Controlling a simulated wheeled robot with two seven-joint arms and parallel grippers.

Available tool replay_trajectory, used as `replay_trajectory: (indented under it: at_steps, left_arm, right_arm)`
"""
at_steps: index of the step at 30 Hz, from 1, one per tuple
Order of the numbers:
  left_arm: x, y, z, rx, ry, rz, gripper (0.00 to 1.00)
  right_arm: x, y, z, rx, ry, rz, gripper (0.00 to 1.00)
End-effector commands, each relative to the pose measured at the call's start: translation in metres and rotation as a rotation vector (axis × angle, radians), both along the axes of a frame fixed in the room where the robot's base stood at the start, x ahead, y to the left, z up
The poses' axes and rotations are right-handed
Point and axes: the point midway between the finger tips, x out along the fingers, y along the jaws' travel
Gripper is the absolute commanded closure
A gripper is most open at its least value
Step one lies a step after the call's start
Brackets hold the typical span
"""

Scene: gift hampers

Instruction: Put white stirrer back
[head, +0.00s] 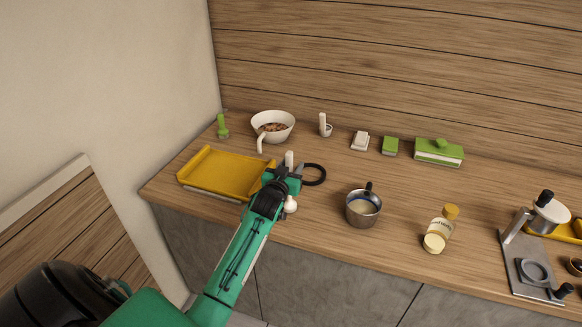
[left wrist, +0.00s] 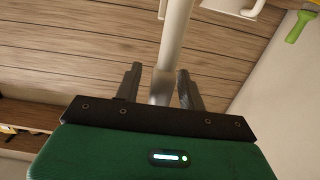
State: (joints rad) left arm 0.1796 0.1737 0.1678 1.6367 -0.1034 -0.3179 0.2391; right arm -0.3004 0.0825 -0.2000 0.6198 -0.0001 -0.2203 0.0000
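The white stirrer stands roughly upright at my left gripper (head: 283,174). In the head view its pale top (head: 289,158) shows above the gripper and a rounded white end (head: 290,205) below it. In the left wrist view the stirrer's shaft (left wrist: 174,40) runs up between the fingers of the left gripper (left wrist: 160,78). A gap shows between the shaft and the left-hand finger, while the other finger looks close to it. The gripper looks open around the shaft. My right gripper is in neither view.
A yellow tray (head: 212,188) lies left of my gripper and a black ring (head: 314,174) right of it. A white bowl (head: 288,136) stands behind.

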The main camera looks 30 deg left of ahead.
Motion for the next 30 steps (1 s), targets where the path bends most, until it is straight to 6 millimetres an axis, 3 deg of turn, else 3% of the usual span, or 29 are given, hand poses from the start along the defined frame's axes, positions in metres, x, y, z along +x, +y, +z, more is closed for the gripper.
replay_trajectory:
  at_steps: [7, 11, 24, 30]
  left_arm:
    - [0.0, 0.0, 0.005, 0.0, -0.001, 0.0, 0.6]
    - [-0.012, -0.003, 0.001, 0.0, -0.001, 0.0, 0.6]
    - [-0.09, -0.022, 0.004, 0.0, -0.001, 0.0, 0.6]
    - [-0.111, -0.027, 0.006, 0.0, 0.0, 0.0, 0.6]
  right_arm:
    - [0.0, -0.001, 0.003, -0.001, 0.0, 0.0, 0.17]
    - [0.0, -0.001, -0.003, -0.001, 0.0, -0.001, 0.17]
    - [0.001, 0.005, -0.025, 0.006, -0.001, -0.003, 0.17]
    - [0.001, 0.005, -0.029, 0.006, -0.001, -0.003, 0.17]
